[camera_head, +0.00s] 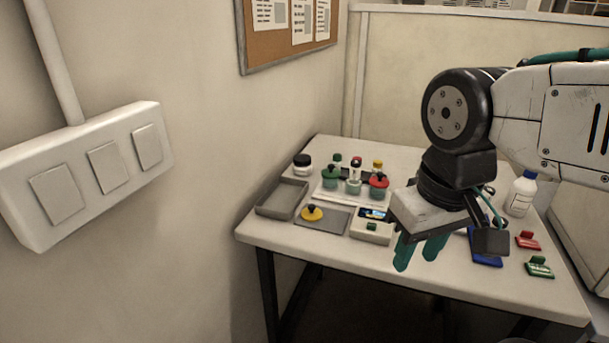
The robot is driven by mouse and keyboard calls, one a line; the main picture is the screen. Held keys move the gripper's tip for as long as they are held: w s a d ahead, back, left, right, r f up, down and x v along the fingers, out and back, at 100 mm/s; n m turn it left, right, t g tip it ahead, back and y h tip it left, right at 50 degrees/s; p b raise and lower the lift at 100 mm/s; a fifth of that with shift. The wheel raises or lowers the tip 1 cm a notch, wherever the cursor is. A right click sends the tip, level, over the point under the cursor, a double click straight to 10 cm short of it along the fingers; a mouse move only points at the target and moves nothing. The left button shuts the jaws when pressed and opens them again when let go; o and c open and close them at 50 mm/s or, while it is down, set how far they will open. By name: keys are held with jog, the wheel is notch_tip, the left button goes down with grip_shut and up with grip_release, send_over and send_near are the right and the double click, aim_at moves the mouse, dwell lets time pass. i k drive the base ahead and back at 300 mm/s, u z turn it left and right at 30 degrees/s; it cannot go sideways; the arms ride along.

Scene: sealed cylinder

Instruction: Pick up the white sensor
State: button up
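A whitish box (370,236) with a small lit display and a green part on its front stands near the table's front edge. It may be the white sensor, but I cannot tell for sure; no other thing in view clearly looks like one. My gripper (419,257) hangs just right of this box, with its two green fingers pointing down and a gap between them. It looks open, and I see nothing held. My gripper and arm hide part of the table behind them.
A grey tray (282,199) and a yellow-knobbed piece (312,213) on a grey plate (333,220) lie left. Several green-and-red-topped containers stand behind. Right are a blue piece (487,261), red piece (528,241), green piece (539,267) and white bottle (521,196). A wall borders the left.

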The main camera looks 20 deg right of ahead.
aim_at(355, 167)
jog(key=u, duration=0.9)
jog(key=k, duration=0.35)
jog(key=z, duration=3.4)
jog(key=k, duration=1)
jog(key=u, duration=1.7)
jog(key=i, duration=0.5)
